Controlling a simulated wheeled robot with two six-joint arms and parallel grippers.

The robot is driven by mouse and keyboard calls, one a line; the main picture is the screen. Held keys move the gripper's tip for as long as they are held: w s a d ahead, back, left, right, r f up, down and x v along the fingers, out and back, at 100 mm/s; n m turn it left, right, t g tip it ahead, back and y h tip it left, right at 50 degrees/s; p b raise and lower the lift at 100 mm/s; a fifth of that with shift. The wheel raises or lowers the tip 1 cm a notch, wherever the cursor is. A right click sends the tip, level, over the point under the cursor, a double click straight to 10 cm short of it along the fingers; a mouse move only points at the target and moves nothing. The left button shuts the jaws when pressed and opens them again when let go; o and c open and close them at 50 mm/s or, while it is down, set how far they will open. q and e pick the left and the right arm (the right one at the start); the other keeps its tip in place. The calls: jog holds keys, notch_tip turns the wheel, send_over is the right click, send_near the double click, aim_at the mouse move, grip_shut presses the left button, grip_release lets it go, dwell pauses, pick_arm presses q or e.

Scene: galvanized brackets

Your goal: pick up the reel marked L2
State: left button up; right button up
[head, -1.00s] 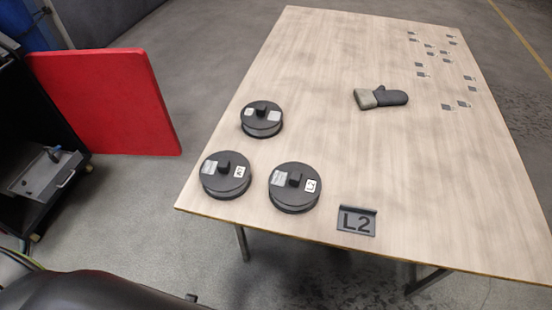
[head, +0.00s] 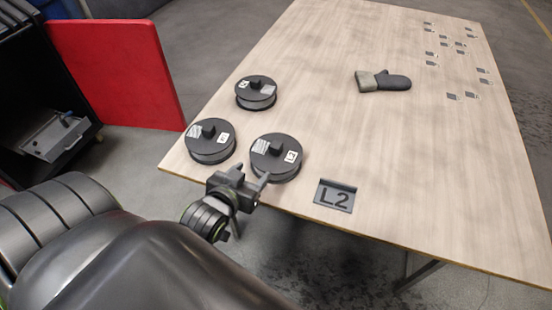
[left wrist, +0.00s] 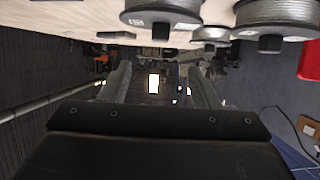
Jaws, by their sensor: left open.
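Three dark round reels with top knobs and pale labels stand near the table's left corner: a back reel (head: 256,93), a left reel (head: 210,142) and a right reel (head: 277,158). The labels are too small to read. A grey plate reading L2 (head: 335,195) sits right of the right reel, near the front edge. My left gripper (head: 250,176) is open and empty at the table's front edge, just before the right reel, overlapping its lower edge in the picture. In the left wrist view, reels with silvery windings (left wrist: 165,9) show at the top, beyond the open fingers (left wrist: 158,78). My right gripper is out of view.
The wooden table (head: 330,130) also holds a grey glove (head: 383,81) and several small metal brackets (head: 453,97) at the far right. The middle of the table is clear. A red panel (head: 120,75) and a dark cabinet stand on the floor at left.

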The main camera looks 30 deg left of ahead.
aim_at(274, 149)
pick_arm(q)
jog(key=x, duration=1.2)
jog(key=shift+w+r, duration=0.15)
jog(key=shift+w, duration=0.15)
jog(key=shift+x, duration=2.4)
jog(key=shift+s, duration=0.1)
grip_shut()
